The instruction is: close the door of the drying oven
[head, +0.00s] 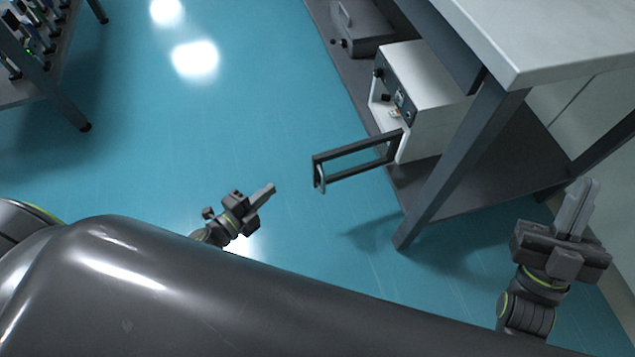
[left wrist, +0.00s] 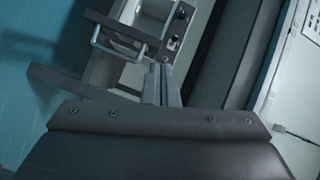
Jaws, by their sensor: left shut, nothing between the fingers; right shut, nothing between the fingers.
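The drying oven (head: 440,88) is a white box with a dark control panel, on the lower shelf of the bench. Its door (head: 350,173), a dark frame around a window, stands wide open and juts out to the left over the floor. A metal handle (head: 320,181) is at the door's free end. My left gripper (head: 270,189) is shut and empty, to the left of the handle and apart from it in the head view. In the left wrist view its fingertips (left wrist: 160,68) appear just below the door and handle (left wrist: 103,38). My right gripper (head: 585,187) is shut and empty at the far right.
The bench (head: 560,45) has a pale top and a dark leg just right of the oven. A dark grey device (head: 362,28) sits behind the oven on the same shelf. Another table (head: 58,85) with small items stands at the upper left. The blue floor between is clear.

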